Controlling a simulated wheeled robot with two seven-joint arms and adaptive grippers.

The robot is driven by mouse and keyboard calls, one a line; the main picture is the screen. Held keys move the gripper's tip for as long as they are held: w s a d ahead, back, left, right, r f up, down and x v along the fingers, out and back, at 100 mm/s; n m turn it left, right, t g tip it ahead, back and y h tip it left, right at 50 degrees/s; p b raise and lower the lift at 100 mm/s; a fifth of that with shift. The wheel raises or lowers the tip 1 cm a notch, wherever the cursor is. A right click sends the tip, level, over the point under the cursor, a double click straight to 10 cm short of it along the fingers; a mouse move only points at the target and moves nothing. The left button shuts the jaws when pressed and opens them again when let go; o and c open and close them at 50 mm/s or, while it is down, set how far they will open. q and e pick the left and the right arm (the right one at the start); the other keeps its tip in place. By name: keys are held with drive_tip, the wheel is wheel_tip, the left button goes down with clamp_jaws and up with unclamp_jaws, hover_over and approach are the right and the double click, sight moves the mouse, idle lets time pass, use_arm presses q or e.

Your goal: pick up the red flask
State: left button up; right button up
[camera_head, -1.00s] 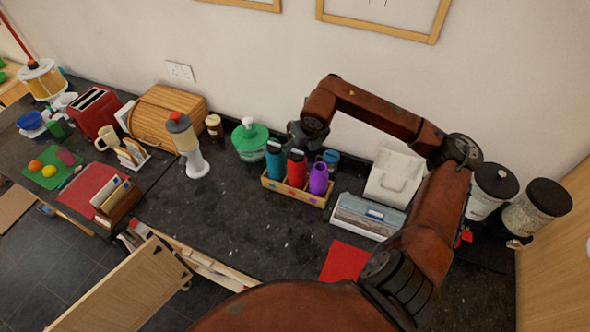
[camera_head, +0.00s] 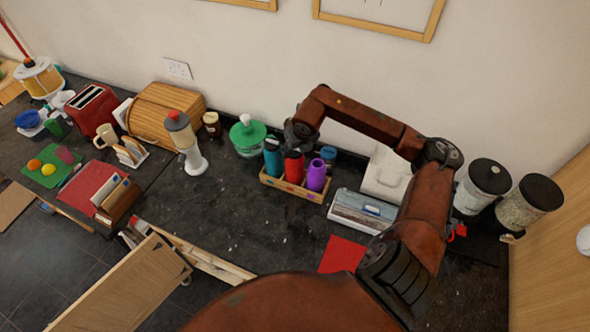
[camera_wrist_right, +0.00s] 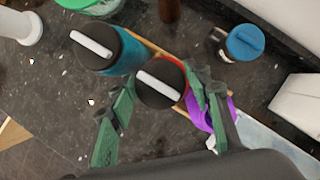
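The red flask (camera_head: 294,169) stands in a wooden holder (camera_head: 296,190) between a teal flask (camera_head: 273,160) and a purple flask (camera_head: 317,177). My right gripper (camera_head: 297,137) is directly over the red flask and hides its top in the head view. In the right wrist view, the open fingers of my right gripper (camera_wrist_right: 163,82) are on either side of the red flask's dark lid (camera_wrist_right: 153,93) with its white handle. The right finger lies between the red flask and the purple flask (camera_wrist_right: 220,120). Whether the fingers touch the flask is unclear. My left gripper is out of view.
A blue-topped jar (camera_head: 329,153) stands just behind the holder. The wall is close behind.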

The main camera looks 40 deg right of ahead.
clamp_jaws()
idle(0.3)
drive_tip(key=shift+w, duration=0.1)
drive_tip(key=shift+r, duration=0.1)
